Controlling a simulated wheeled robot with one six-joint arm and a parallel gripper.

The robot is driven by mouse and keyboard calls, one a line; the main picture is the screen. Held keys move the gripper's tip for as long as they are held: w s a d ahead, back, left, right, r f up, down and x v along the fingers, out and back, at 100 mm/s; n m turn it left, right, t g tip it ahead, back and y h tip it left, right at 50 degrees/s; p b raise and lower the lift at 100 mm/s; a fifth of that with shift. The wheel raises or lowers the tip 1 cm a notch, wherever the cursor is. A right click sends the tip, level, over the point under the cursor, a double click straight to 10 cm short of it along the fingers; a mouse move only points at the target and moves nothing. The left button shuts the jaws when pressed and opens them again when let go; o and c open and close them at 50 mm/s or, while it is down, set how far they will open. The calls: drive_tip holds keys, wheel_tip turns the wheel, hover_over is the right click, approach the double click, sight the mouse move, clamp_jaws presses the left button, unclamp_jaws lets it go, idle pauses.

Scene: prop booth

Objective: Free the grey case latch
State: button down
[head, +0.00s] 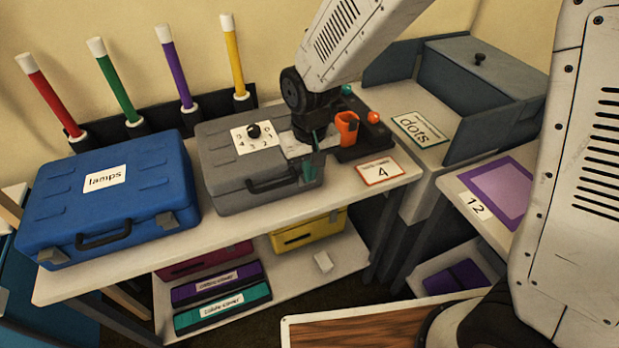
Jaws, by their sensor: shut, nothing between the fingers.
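The grey case (228,172) lies closed on the table, its handle (272,183) at the front. A white label with digits and a black dial (254,131) is on its lid. My gripper (309,173) is shut and empty at the case's front right corner, with teal fingers. The gripper covers that corner, so the latch there is hidden and I cannot tell whether the fingers touch it.
A blue case (75,200) labelled "lamps" stands left. Right of the gripper are an orange holder (347,128) on a dark base and a card marked 4 (380,171). Colored tubes (112,82) stand behind. A grey box (480,75) is at the back right.

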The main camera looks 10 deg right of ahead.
drive_tip(key=shift+a+f, duration=0.15)
drive_tip(key=shift+f, duration=0.65)
drive_tip(key=shift+w, duration=0.2)
drive_tip(key=shift+s+f, duration=0.1)
drive_tip(key=shift+s, duration=0.1)
drive_tip(key=shift+d+f, duration=0.2)
drive_tip(key=shift+f, duration=0.1)
drive_tip(key=shift+w+f, duration=0.25)
drive_tip(key=shift+w, duration=0.05)
drive_tip(key=shift+s+d+r, duration=0.25)
drive_tip(key=shift+s+r, duration=0.1)
drive_tip(key=shift+r, duration=0.15)
drive_tip(key=shift+s+r, duration=0.3)
drive_tip(key=shift+s, duration=0.25)
drive_tip(key=shift+s+r, duration=0.25)
drive_tip(key=shift+s, duration=0.25)
